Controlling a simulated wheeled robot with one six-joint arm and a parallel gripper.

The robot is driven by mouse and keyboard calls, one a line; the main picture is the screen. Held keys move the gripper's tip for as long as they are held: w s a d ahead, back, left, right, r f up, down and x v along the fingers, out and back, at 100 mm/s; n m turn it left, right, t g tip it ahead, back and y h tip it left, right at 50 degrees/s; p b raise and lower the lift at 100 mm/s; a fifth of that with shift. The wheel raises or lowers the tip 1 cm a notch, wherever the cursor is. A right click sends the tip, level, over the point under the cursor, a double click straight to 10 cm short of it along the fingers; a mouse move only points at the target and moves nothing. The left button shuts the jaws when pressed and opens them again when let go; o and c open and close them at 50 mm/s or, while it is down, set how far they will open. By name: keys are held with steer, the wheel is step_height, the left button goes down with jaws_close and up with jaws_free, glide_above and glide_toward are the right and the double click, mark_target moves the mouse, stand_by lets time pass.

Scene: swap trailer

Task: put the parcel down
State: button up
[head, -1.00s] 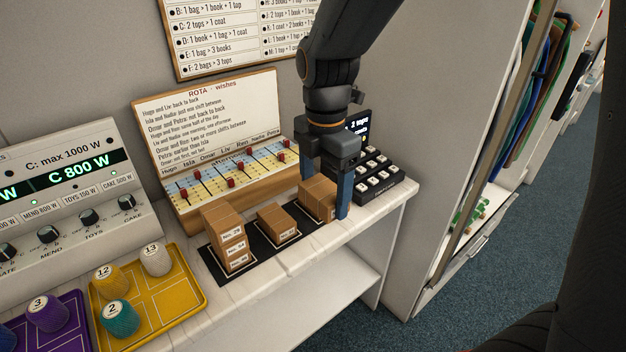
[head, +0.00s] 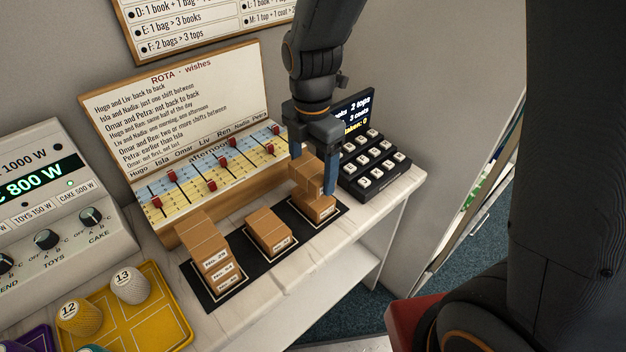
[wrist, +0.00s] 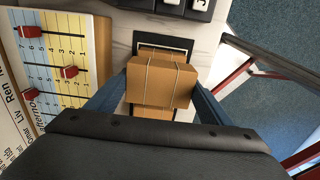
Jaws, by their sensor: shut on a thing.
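My gripper (head: 313,178) is shut on a brown cardboard parcel (head: 303,171), its two blue fingers on either side of it. In the wrist view the parcel (wrist: 160,82) is tied with string and sits between the fingers, slightly turned. It is over the right-hand square of a black mat (head: 279,262). Another brown parcel (head: 319,209) stands on that square below it; I cannot tell whether the two touch. A single parcel (head: 268,232) stands on the middle square. A stack of labelled parcels (head: 212,256) stands on the left square.
A dark keypad with a screen (head: 374,165) stands just right of the gripper. A rota board with red sliders (head: 215,170) is behind the mat. A yellow tray (head: 175,310) with spools is at front left. The pale counter's front strip (head: 330,262) is clear.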

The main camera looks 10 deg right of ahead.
mark_target(313, 168)
steer(key=shift+f+p, duration=0.3)
steer(key=shift+f, duration=1.65)
steer(key=o, duration=1.1)
steer(key=shift+f, duration=0.15)
step_height(313, 168, up, 12)
steer(key=shift+r+b, duration=0.1)
steer(key=shift+b, duration=0.95)
steer(key=s+d+f+m, duration=0.2)
steer(key=d+m, duration=0.2)
steer(key=m, duration=0.4)
steer(key=s+d+f+m, duration=0.3)
steer(key=d+m, duration=0.1)
steer(key=m, duration=0.4)
steer(key=s+d+f+m+t, duration=0.1)
steer(key=s+d+f+m, duration=0.1)
steer(key=d+m, duration=0.3)
steer(key=m, duration=0.3)
steer(key=shift+s+f+m, duration=0.15)
steer(key=shift+s+m, duration=0.15)
steer(key=shift+m, duration=0.1)
